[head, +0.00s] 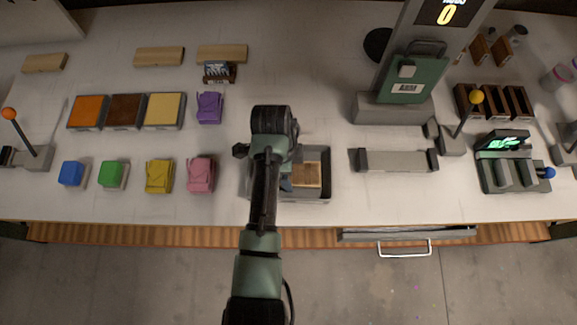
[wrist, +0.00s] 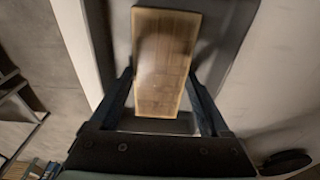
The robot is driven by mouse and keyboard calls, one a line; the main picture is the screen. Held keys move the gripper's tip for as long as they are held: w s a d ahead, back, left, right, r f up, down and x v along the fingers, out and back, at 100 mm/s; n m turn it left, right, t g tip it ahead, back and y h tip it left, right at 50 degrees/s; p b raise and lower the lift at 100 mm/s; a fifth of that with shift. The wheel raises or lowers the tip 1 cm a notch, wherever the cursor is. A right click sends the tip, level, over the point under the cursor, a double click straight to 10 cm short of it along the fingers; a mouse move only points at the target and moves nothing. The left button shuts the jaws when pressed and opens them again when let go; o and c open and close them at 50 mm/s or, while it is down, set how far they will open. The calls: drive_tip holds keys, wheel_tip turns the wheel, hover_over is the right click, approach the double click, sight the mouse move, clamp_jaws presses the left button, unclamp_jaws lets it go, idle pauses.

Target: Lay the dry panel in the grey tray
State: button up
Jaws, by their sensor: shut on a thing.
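The panel (wrist: 165,60) is a light wooden board with faint lines and a darker patch near its middle. My gripper (wrist: 160,78) is shut on it, with one dark finger along each long side. In the head view the panel (head: 307,175) shows to the right of my gripper (head: 286,180), within the outline of the grey tray (head: 326,172). The tray (wrist: 225,40) surrounds the panel in the wrist view. I cannot tell whether the panel touches the tray floor. My arm hides the tray's left part in the head view.
Several coloured bags and blocks stand left of the tray, including a pink bag (head: 201,174). A grey holder (head: 396,160) lies to the right, below the display stand (head: 412,80). Light wooden boards (head: 222,54) lie at the back. A drawer handle (head: 404,250) juts out at the front.

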drive_tip(key=shift+f, duration=0.1)
drive_tip(key=o, duration=1.3)
drive_tip(key=shift+c, duration=0.2)
wheel_tip(320, 180, up, 12)
drive_tip(key=a, duration=0.1)
drive_tip(key=shift+a, duration=0.2)
